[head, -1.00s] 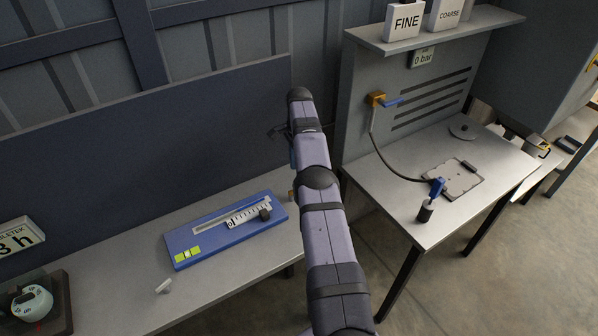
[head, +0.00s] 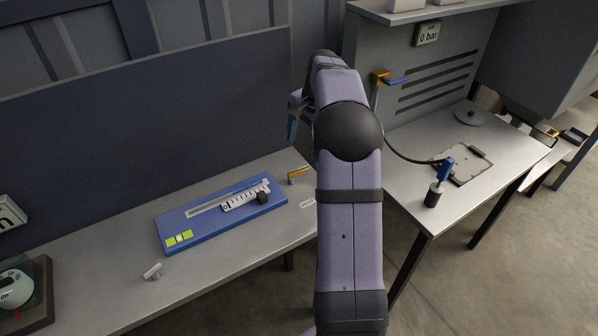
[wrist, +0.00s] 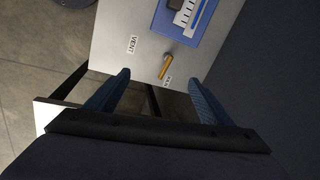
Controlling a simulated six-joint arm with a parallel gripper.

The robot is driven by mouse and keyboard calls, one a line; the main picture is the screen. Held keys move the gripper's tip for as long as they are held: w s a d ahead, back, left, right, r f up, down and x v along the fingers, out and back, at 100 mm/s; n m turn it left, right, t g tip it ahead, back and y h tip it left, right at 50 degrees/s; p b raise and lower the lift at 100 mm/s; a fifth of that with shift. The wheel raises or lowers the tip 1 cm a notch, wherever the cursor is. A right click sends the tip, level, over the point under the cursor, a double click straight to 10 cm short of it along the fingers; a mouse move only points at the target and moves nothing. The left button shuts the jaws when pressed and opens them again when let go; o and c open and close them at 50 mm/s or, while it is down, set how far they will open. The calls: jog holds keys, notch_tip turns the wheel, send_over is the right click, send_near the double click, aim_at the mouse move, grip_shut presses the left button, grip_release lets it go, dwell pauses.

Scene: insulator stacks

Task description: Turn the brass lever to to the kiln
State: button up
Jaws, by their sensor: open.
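The brass lever (head: 298,174) is on the grey bench, just right of the blue panel. In the wrist view the lever (wrist: 166,66) lies between my fingers in the picture, with one end close to a small, partly readable label (wrist: 168,80). A white VENT label (wrist: 132,45) lies to its left there, apart from it. My gripper (wrist: 158,77) is open and empty, its two blue fingers spread. In the head view my gripper (head: 292,127) hangs above the back of the bench, partly hidden by my arm. The lever is apart from the fingers.
The blue panel (head: 172,222) with a scale and slider lies left of the lever. A small white piece (head: 152,271) lies on the bench front. A second table (head: 405,205) with a hose and blue-handled tool stands right, across a gap.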

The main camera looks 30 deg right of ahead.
aim_at(298, 171)
notch_tip(298, 171, down, 7)
jog(key=s+a+n, duration=0.1)
jog(key=a+n, duration=0.1)
jog(key=n, duration=0.4)
jog(key=shift+w+d+r+n+t+h, duration=0.15)
jog(key=shift+w+d+n+t, duration=0.3)
jog(key=shift+n, duration=0.95)
jog(key=shift+w+d+f+n+t+h, duration=0.1)
jog(key=shift+w+d+n+t+h, duration=0.3)
jog(key=shift+n, duration=1)
jog(key=shift+w+d+r+n+t+y, duration=0.1)
jog(key=shift+w+d+n+t, duration=0.15)
jog(key=shift+w+d+n, duration=0.75)
jog(key=shift+s+a+n, duration=0.3)
jog(key=shift+a+n, duration=0.1)
jog(key=shift+a, duration=0.1)
jog(key=shift+p+x, duration=1.35)
jog(key=shift+x, duration=2.25)
